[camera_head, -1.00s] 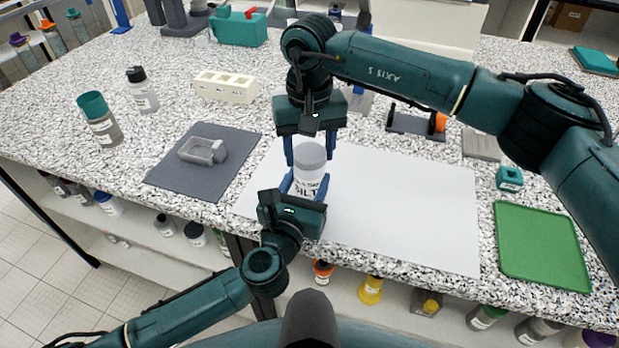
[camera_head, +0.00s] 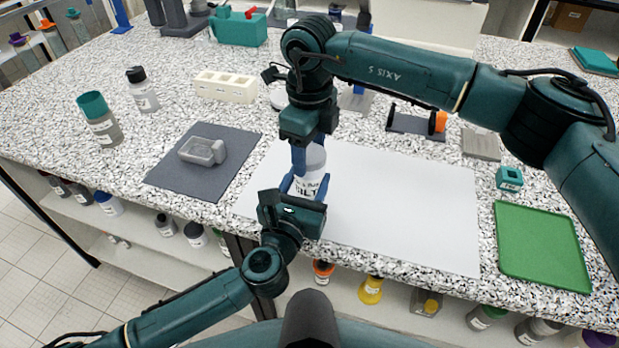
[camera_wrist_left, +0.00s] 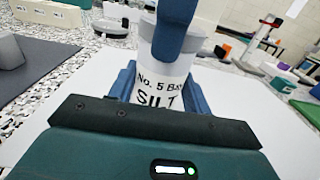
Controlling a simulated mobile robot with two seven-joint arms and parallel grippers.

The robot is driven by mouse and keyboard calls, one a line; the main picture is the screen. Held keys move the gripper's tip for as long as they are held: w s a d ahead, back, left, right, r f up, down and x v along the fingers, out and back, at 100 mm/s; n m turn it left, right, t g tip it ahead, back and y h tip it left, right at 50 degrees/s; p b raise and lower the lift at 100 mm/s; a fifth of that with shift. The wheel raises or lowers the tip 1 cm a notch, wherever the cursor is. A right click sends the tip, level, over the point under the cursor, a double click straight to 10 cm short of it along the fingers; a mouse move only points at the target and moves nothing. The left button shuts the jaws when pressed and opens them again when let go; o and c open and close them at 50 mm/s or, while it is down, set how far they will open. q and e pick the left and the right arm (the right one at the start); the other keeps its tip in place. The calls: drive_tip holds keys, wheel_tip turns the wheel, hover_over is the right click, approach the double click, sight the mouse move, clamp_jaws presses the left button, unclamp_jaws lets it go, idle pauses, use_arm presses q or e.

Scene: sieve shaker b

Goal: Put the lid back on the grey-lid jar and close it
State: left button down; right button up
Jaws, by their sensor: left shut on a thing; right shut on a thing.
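My left gripper (camera_head: 307,187) is shut around the jar body from the front. My right gripper (camera_head: 311,156) comes from above and is shut on the lid, one blue finger in front of it. In the left wrist view, the jar label (camera_wrist_left: 158,88) reads "No. 5 Ba", cut off, and "SILT", and a right finger (camera_wrist_left: 174,38) covers part of the lid.
The white sheet (camera_head: 400,208) has free room to the right. A grey mat (camera_head: 180,185) with a grey tray (camera_head: 203,151) lies left. A cream block with holes (camera_head: 226,87) stands behind. A green tray (camera_head: 541,245) lies at the right edge.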

drive_tip(key=m, duration=2.4)
drive_tip(key=shift+m, duration=0.3)
drive_tip(key=o, duration=1.1)
drive_tip(key=shift+r, duration=2.2)
drive_tip(key=shift+c, duration=0.5)
